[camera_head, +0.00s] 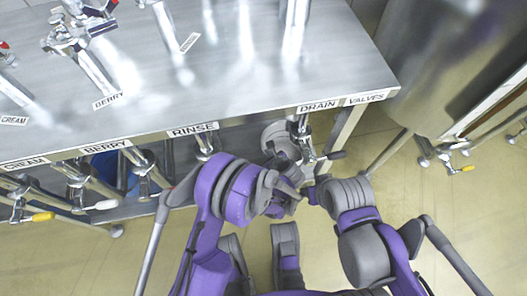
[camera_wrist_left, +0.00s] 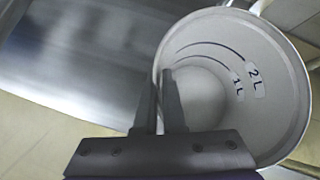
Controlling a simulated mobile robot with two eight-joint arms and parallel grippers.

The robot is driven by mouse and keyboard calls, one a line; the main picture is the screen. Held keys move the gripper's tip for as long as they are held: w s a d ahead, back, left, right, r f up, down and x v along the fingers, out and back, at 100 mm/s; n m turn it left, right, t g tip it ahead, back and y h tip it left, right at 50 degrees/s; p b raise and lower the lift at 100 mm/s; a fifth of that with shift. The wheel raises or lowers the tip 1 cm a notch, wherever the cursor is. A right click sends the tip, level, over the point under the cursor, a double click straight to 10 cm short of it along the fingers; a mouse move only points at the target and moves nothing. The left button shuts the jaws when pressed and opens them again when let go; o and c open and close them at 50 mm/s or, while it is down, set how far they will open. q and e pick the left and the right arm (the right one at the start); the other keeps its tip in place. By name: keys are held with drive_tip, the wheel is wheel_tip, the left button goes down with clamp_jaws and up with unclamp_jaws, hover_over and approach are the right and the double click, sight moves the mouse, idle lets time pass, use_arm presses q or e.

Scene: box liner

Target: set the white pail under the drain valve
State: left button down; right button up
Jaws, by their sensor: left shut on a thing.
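The white pail (camera_wrist_left: 218,45) fills the right of the left wrist view, its mouth toward the camera and 1 L and 2 L marks inside. My left gripper (camera_wrist_left: 158,88) is shut on the pail's rim, one finger inside and one outside. In the head view the pail (camera_head: 275,132) shows partly, beneath the table's front edge and just left of the drain valve (camera_head: 303,135), with my left gripper (camera_head: 283,160) in front of it. The pail's base and its contact with the floor are hidden. My right arm is right of the left one; its fingers cannot be made out.
The steel table (camera_head: 240,85) has labelled valves along its front: cream, berry (camera_head: 140,165), rinse (camera_head: 203,143) and drain. A blue container (camera_head: 108,170) stands under it at left. A table leg (camera_head: 345,135) stands right of the drain valve. Floor to the right is partly clear.

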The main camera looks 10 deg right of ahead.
use_arm(q)
drive_tip(key=shift+f, duration=0.1)
drive_tip(key=shift+s, duration=0.1)
drive_tip(key=c, duration=1)
unclamp_jaws()
drive_tip(key=shift+f, duration=0.1)
